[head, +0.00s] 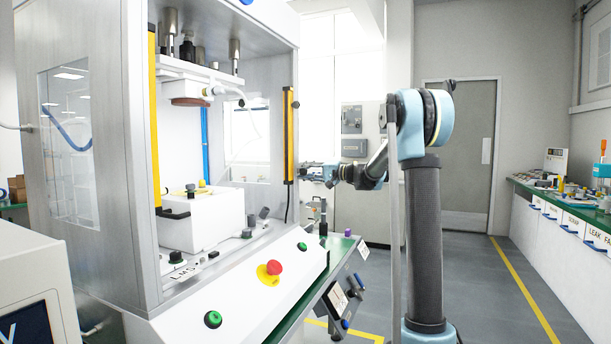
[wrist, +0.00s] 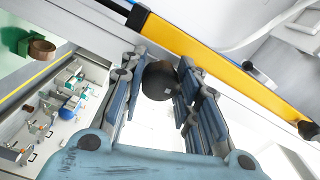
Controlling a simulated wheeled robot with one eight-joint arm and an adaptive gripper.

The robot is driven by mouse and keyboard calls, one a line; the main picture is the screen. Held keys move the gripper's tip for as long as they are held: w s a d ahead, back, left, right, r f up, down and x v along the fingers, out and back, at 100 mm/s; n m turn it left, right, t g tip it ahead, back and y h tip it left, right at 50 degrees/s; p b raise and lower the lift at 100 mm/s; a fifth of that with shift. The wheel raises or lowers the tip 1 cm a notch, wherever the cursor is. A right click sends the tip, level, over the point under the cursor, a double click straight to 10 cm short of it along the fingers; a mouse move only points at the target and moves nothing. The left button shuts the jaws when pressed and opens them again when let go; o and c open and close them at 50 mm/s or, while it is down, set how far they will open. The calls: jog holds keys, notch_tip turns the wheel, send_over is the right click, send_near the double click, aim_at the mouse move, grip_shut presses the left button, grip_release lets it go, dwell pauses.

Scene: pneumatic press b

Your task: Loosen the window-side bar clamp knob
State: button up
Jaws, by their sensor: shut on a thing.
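A dark round knob (wrist: 160,82) sits between my two fingertips in the wrist view, beside the yellow post. I take it to be the window-side bar clamp knob. My gripper (wrist: 160,70) is shut on it, with one blue-grey finger on each side. In the head view my gripper (head: 306,171) is small, just right of the press's right-hand yellow post (head: 288,135).
The press front panel has a red emergency button (head: 274,267) and green buttons (head: 213,319). A white block (head: 210,215) stands inside the press. The yellow post (wrist: 215,65) crosses close to my fingers. Open floor (head: 470,265) lies to the right, before a side bench (head: 560,205).

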jog(key=shift+a+f, duration=0.1)
jog(key=shift+f, duration=0.05)
jog(key=o, duration=1.1)
jog(key=shift+d, duration=0.3)
jog(key=v, duration=1.1)
jog(key=shift+d, duration=0.2)
